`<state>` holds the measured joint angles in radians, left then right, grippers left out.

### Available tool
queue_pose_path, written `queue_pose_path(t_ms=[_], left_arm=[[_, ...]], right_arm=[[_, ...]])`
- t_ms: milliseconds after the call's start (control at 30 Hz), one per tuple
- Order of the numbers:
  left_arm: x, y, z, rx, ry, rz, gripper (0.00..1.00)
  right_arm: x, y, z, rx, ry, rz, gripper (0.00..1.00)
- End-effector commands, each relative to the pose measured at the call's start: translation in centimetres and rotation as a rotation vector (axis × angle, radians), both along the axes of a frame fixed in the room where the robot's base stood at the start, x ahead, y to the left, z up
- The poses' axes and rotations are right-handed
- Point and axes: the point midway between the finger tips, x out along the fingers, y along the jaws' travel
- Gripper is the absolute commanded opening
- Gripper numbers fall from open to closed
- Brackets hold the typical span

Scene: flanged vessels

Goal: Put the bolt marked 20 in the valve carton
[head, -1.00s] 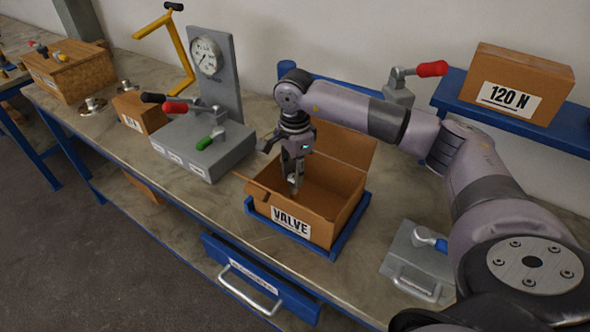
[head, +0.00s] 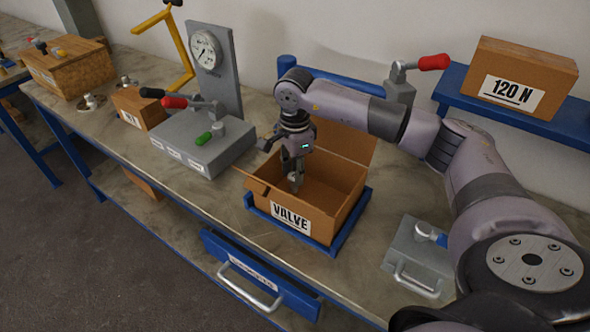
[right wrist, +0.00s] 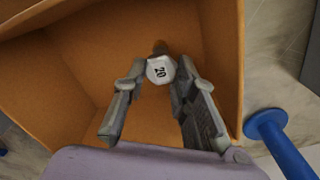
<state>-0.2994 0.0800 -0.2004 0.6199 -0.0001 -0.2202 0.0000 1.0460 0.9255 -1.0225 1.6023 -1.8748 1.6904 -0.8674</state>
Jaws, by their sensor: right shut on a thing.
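The valve carton (head: 325,227) is an open cardboard box with a "VALVE" label, standing in a blue tray on the bench. My right gripper (head: 296,183) points down into its open top. In the right wrist view my right gripper (right wrist: 160,88) is shut on the bolt marked 20 (right wrist: 158,71), holding it by its pale head. The bolt is over the inside of the carton (right wrist: 80,60), whose walls surround it. Its lower end is mostly hidden, and I cannot tell whether it touches the carton floor. My left gripper is not in view.
A "120 N" carton (head: 520,78) sits on the blue shelf at right. A grey plate with a handle (head: 418,258) lies right of the carton.

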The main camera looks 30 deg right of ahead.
Motion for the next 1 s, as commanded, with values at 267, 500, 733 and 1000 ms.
queue_pose_path(t_ms=[267, 500, 733, 1000], left_arm=[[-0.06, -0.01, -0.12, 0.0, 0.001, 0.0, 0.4], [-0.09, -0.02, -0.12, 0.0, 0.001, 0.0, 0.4], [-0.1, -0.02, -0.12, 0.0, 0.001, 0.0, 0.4], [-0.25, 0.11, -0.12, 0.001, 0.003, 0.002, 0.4]], right_arm=[[0.02, -0.01, -0.11, 0.0, -0.001, 0.0, 0.0], [0.01, -0.01, -0.11, 0.0, -0.001, 0.0, 0.41], [0.01, -0.01, -0.13, 0.0, 0.0, 0.0, 0.49], [0.02, -0.01, 0.36, 0.0, 0.0, 0.0, 0.49]])
